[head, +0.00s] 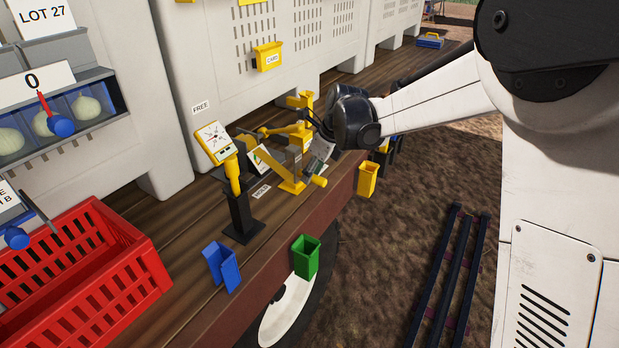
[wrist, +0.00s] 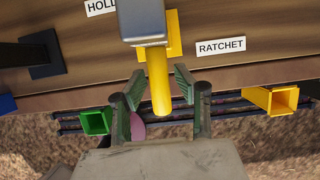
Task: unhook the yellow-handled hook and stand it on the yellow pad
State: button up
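A yellow round handle (wrist: 159,82) sticks out from under a grey block (wrist: 143,22) in the wrist view. It also shows in the head view (head: 320,181). My gripper (wrist: 158,92) is open, with one finger on each side of the handle and visible gaps between. In the head view my gripper (head: 322,152) is over the yellow mechanism at the deck edge. A flat yellow patch (wrist: 174,36) lies beside the grey block; I cannot tell whether it is the pad or a base. The hook end is not clear in either view.
HOLD and RATCHET labels (wrist: 221,47) flank the yellow patch. A dial on a black post (head: 241,205) stands left of the mechanism. Green (head: 305,256), blue (head: 222,265) and yellow (head: 368,180) holders line the deck edge. A red crate (head: 120,225) stands at left.

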jog(key=v, duration=0.9)
jog(key=shift+r, duration=0.1)
jog(key=shift+s+d+r, duration=0.15)
jog(key=shift+s+d, duration=0.05)
jog(key=shift+d, duration=0.05)
jog(key=s+d+r+n+t+h+b, duration=0.1)
jog(key=s+d+n, duration=0.5)
jog(key=s, duration=0.2)
jog(key=s+d+r+n+t+h+b, duration=0.1)
jog(key=s+d+r+n+t+b, duration=0.1)
jog(key=s+d+n, duration=0.5)
jog(key=s+d+f+n+t+b, duration=0.1)
jog(key=s+d+f+n, duration=0.2)
jog(key=s, duration=0.5)
jog(key=s+d+f+n+t+h+b, duration=0.1)
jog(key=s+d+f+n, duration=0.2)
jog(key=s+f+n, duration=0.2)
jog(key=s+n, duration=0.3)
jog(key=shift+h, duration=0.3)
jog(key=shift+s+d, duration=0.1)
